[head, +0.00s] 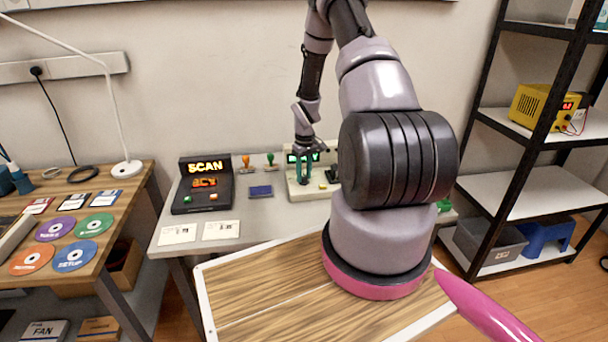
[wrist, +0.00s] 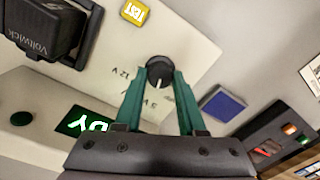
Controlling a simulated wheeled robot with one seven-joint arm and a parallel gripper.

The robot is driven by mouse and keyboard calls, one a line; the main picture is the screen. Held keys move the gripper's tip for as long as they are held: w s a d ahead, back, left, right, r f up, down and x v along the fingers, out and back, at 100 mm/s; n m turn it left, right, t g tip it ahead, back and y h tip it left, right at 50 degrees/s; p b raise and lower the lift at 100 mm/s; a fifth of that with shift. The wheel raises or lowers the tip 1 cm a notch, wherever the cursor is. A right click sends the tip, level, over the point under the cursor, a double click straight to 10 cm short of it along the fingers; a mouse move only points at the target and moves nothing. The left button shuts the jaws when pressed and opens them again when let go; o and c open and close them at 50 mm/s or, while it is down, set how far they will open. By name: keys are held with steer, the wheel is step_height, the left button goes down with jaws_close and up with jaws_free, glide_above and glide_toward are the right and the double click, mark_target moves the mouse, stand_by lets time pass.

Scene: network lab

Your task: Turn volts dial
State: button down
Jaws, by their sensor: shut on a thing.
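The volts dial (wrist: 159,70) is a round black knob with a white pointer mark, on a cream tester panel (wrist: 205,42) in the wrist view. Small dark markings sit beside it. My gripper (wrist: 163,82) has a green finger on each side of the dial and is shut on it. In the head view my gripper (head: 303,178) is down at the tester (head: 310,193), and the dial itself is hidden. A yellow TEST button (wrist: 135,12) and a lit green display (wrist: 85,123) are on the panel. The display is partly covered by my gripper.
A black Voltwick clamp-like part (wrist: 42,27) stands close to the dial. A dark blue pad (head: 261,191) and a black SCAN box (head: 203,186) lie left of the tester. Two stamps (head: 269,160) stand behind. White cards (head: 221,230) lie at the bench front.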

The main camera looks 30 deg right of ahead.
mark_target(305, 176)
steer(key=shift+n, duration=0.5)
steer(key=c, duration=0.5)
jaws_free()
steer(key=shift+r, duration=0.1)
step_height(305, 176, up, 11)
steer(key=shift+d+f, duration=0.15)
steer(key=shift+f, duration=0.05)
steer(key=shift+w, duration=0.1)
